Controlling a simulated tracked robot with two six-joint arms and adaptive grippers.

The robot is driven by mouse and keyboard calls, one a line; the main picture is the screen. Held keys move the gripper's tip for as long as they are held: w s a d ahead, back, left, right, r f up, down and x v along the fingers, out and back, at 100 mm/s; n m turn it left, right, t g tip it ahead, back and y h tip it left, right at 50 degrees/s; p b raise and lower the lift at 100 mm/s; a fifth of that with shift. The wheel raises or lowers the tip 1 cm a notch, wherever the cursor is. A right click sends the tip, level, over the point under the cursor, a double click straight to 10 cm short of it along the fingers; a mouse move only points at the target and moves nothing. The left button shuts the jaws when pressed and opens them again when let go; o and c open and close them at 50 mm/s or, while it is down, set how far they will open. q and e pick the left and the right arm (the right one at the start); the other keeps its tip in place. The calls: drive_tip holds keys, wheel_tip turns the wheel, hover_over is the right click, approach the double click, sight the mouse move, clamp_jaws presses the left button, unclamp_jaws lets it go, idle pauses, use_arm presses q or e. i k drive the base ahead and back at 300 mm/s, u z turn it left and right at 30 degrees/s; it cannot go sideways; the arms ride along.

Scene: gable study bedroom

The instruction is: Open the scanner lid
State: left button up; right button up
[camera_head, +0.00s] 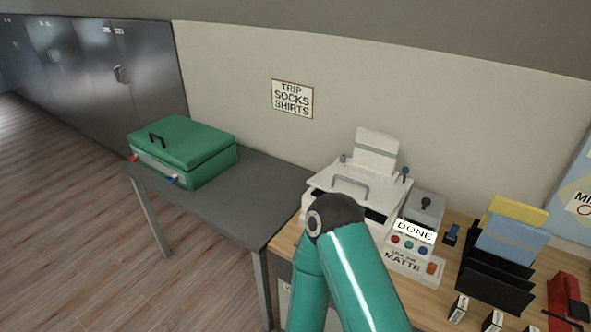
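A white machine (320,207) that looks like the scanner stands on the wooden desk against the wall. Its white lid (378,190) lies down flat and has a grey bar handle (350,186) on top. A pale panel (375,152) stands upright behind the lid. A teal arm of mine with a dark joint rises in front and hides part of the machine's front. Neither gripper shows in this view.
A grey box (424,208), a "DONE" sign (415,231) and a button panel labelled "MATTE" (403,260) stand right of the machine. A black file rack (495,278) is farther right. A green suitcase (185,150) lies on the dark table (255,190) at left.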

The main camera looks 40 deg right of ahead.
sight(382, 198)
drive_tip(key=u, duration=0.3)
drive_tip(key=k, duration=1.45)
drive_tip(key=z, duration=0.5)
drive_tip(key=i, duration=0.8)
drive_tip(key=z, duration=0.05)
